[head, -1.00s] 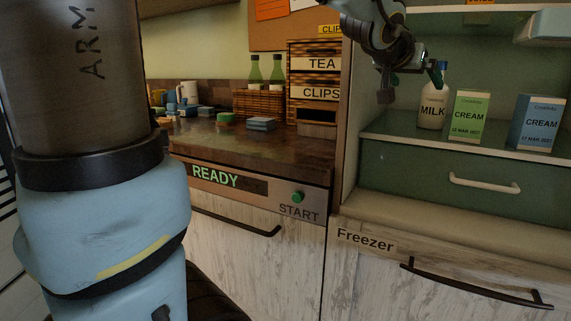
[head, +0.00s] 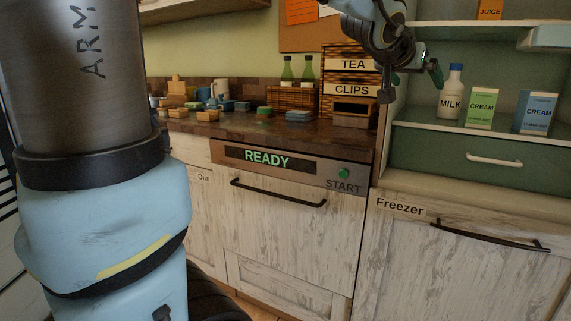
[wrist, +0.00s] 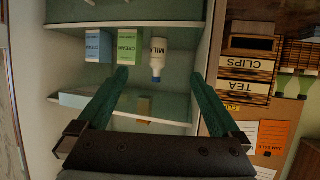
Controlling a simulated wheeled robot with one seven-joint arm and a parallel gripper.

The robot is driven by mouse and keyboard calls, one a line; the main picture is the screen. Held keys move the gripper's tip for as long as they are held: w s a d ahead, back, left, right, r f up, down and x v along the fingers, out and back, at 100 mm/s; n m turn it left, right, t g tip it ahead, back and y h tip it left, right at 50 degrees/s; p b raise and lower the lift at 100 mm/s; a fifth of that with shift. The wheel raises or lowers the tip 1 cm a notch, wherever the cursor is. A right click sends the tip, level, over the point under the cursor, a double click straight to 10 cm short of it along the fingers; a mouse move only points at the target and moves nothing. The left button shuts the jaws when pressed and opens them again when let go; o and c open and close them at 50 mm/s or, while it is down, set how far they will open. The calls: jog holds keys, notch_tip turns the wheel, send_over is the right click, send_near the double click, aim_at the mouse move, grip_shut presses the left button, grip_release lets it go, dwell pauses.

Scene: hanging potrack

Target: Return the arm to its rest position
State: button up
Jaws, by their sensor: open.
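My gripper (head: 412,85) hangs at the upper right in the head view, in front of the open fridge shelves and left of the milk bottle (head: 452,92). In the wrist view my gripper (wrist: 160,80) shows two green fingers spread wide with nothing between them. The wrist picture is upside down. The milk bottle also shows there, beyond the fingers (wrist: 158,58), apart from them. My arm runs up out of the head view's top edge.
A green cream carton (head: 481,108) and a blue cream carton (head: 536,112) stand on the fridge shelf (head: 440,127). A wooden counter (head: 250,127) holds bottles, drawers and small blocks. Below are a panel reading READY (head: 267,158) and the freezer front (head: 450,270).

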jog(key=w+a+f+n+g+y, duration=0.3)
jog(key=a+f+y, duration=0.4)
jog(key=a+f, duration=1.25)
jog(key=s+a+f+n+g+y, duration=0.2)
jog(key=s+a+f+n+g, duration=0.3)
jog(key=s+a+f, duration=0.8)
notch_tip(320, 180, up, 15)
jog(key=p, duration=1.3)
jog(key=shift+w+a+r, duration=0.15)
jog(key=shift+w+a, duration=0.05)
jog(key=shift+a, duration=0.15)
